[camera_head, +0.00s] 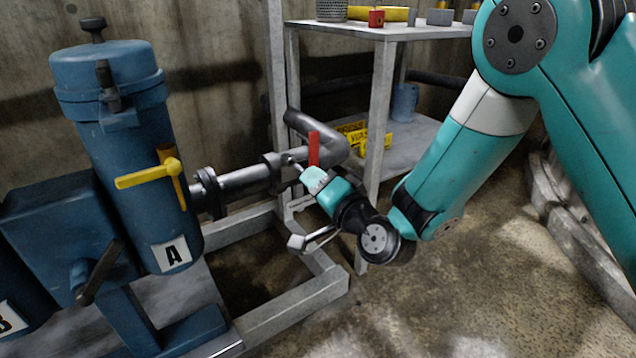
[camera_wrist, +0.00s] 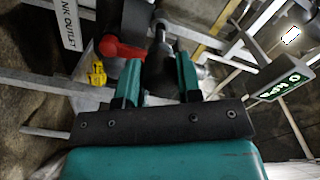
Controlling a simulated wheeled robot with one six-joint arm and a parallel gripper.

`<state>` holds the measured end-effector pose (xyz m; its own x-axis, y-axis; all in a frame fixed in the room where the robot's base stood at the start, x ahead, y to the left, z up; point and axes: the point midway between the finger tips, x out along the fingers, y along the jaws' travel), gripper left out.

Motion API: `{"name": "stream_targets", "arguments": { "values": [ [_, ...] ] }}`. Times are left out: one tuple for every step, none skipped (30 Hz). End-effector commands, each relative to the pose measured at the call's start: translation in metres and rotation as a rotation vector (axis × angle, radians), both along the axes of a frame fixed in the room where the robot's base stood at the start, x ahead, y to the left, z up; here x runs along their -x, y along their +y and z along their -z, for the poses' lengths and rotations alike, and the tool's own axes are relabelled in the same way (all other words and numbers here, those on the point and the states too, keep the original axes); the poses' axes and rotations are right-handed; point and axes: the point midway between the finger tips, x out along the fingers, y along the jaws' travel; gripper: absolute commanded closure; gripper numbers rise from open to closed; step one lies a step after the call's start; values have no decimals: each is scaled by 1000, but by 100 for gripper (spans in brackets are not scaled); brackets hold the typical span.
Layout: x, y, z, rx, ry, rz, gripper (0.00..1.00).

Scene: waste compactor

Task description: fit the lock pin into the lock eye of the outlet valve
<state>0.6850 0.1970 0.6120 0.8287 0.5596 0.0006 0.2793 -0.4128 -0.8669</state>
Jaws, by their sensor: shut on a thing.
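My gripper (camera_head: 304,175) is at the outlet pipe, just below the red valve handle (camera_head: 314,148). In the wrist view its two teal fingers (camera_wrist: 160,66) stand on either side of a dark, rounded piece, which I take to be the lock pin (camera_wrist: 158,78). In the head view a thin pale rod (camera_head: 295,164) reaches from the fingers toward the pipe. The red handle also shows in the wrist view (camera_wrist: 118,50), left of the fingers. The lock eye cannot be made out, and I cannot tell whether the pin touches it.
The blue vessel marked A (camera_head: 125,140), with a yellow handle (camera_head: 148,174), stands left. A grey shelf (camera_head: 385,32) holds small parts behind. The frame rail (camera_head: 300,305) runs below my gripper.

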Motion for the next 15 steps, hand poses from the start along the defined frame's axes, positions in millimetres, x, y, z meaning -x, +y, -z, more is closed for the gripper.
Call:
{"name": "stream_targets", "arguments": {
  "values": [
    [-1,1,-1,0,0,0,90],
    [-1,1,-1,0,0,0,90],
    [-1,1,-1,0,0,0,90],
    [-2,1,-1,0,0,0,90],
    [-2,2,-1,0,0,0,90],
    [-2,2,-1,0,0,0,90],
    [-3,2,-1,0,0,0,90],
    [-3,2,-1,0,0,0,90],
    [-4,3,-1,0,0,0,90],
    [-4,3,-1,0,0,0,90],
    [-4,3,-1,0,0,0,90],
    [-5,3,-1,0,0,0,90],
    [-5,4,-1,0,0,0,90],
    [-6,4,-1,0,0,0,90],
    [-6,4,-1,0,0,0,90]
  ]
}}
